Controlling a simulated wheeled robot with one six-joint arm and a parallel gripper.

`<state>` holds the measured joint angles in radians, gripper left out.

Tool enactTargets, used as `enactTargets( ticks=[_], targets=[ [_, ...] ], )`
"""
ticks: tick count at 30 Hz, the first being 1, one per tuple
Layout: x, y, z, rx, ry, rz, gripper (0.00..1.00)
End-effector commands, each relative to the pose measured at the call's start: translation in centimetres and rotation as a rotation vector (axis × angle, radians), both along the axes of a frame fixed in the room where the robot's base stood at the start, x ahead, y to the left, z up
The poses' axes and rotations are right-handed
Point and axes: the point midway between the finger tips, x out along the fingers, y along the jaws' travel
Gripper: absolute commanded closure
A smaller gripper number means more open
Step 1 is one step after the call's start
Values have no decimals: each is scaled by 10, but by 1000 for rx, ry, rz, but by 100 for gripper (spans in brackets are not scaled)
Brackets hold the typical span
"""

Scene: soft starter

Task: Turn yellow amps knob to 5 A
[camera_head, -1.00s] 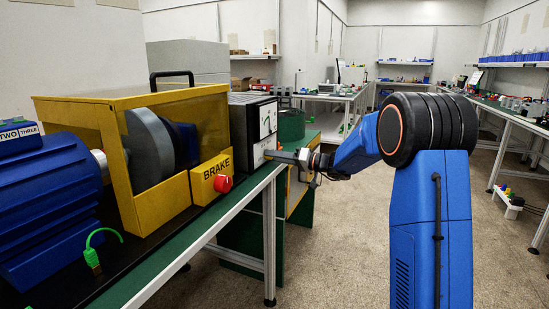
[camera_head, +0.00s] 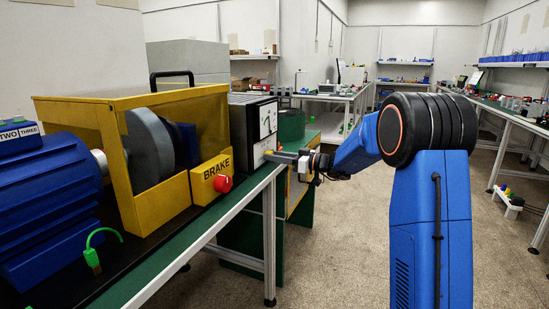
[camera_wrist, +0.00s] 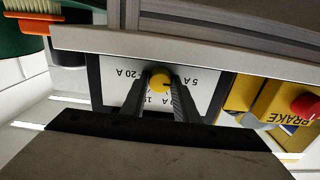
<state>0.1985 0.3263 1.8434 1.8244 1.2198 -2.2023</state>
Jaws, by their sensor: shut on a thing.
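The yellow amps knob (camera_wrist: 159,83) sits on a white dial plate (camera_wrist: 122,92), which appears upside down in the wrist view. A short dark mark on the knob points right, roughly toward the side with the "5 A" label (camera_wrist: 203,81). "20 A" is printed to its left; the labels below are partly hidden by the fingers. My gripper (camera_wrist: 161,86) is shut on the knob, one dark finger on each side.
The yellow brake box (camera_head: 211,180) with its red button (camera_head: 222,184) stands close beside the unit. A blue motor (camera_head: 50,210) and a green plug lead (camera_head: 93,258) are on the bench at left. The floor (camera_head: 345,240) around my arm is clear.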

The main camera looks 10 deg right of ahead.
Motion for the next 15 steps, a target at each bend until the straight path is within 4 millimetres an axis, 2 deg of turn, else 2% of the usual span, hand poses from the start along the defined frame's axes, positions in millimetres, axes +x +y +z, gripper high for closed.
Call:
enactTargets(
  ticks=[15],
  targets=[
    [-1, 0, -4, -20, -17, 2, 95]
  ],
)
